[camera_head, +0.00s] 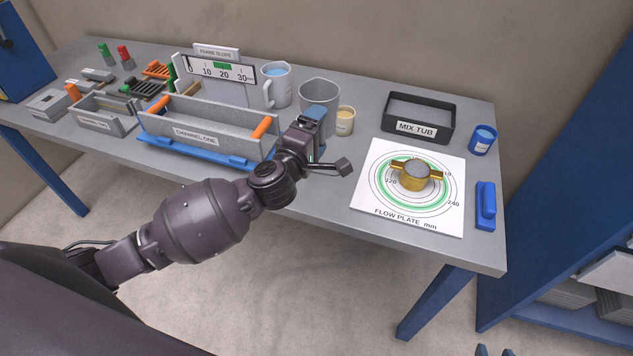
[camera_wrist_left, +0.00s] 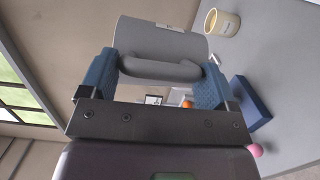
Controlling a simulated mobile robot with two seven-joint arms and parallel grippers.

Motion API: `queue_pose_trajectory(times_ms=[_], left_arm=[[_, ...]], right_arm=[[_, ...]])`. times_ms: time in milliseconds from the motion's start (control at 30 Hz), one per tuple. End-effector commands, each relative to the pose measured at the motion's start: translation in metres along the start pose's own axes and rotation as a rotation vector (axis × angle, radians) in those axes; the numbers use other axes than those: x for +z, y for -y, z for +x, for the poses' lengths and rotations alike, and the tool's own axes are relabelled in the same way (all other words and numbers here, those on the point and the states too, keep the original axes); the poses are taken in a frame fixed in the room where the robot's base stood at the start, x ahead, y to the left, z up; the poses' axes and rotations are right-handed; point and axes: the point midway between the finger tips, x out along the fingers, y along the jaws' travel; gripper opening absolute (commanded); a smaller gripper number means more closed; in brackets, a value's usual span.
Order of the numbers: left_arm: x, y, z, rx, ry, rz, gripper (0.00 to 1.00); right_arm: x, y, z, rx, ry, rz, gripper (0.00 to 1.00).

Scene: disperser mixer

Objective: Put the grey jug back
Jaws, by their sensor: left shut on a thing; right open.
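The grey jug (camera_head: 320,93) is at the back middle of the table, between a light blue jug and a small yellow cup. It looks about upright; whether its base touches the table is hidden. My left gripper (camera_head: 314,114) is shut on its handle, on the jug's near side. In the left wrist view, the handle of the jug (camera_wrist_left: 160,35) lies between the blue fingers of my left gripper (camera_wrist_left: 155,78). Two dark tips at the bottom edge of the head view seem to be my right gripper (camera_head: 494,351), open and empty, away from the table.
The light blue jug (camera_head: 276,84) and yellow cup (camera_head: 345,121) stand close on either side. The Channel One trough (camera_head: 205,128) and its scale are left. The Mix Tub (camera_head: 421,129), flow plate (camera_head: 386,209) with brass ring, blue cup (camera_head: 483,139) and blue block (camera_head: 486,205) are right.

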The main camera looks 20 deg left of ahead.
Motion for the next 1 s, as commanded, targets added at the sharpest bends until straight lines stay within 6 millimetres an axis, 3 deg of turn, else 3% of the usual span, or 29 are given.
queue_pose_trajectory(times_ms=[33,400,533,767,1000], left_arm=[[0.0,0.016,0.0,-0.003,-0.002,-0.001,0.49],[0.0,0.096,0.0,-0.003,-0.002,-0.003,0.49],[0.0,0.112,0.0,-0.002,-0.001,-0.001,0.49],[0.0,0.122,0.0,0.001,-0.001,0.0,0.49],[0.0,0.154,0.0,-0.002,-0.001,-0.001,0.49]], right_arm=[[0.005,0.0,0.004,0.0,-0.001,-0.001,0.43],[0.022,0.003,0.023,-0.004,-0.013,-0.007,0.43],[0.03,0.004,0.027,-0.005,-0.008,-0.007,0.43],[0.04,0.004,0.028,-0.004,0.004,-0.006,0.43],[0.07,0.006,0.033,-0.004,0.038,-0.005,0.43]])
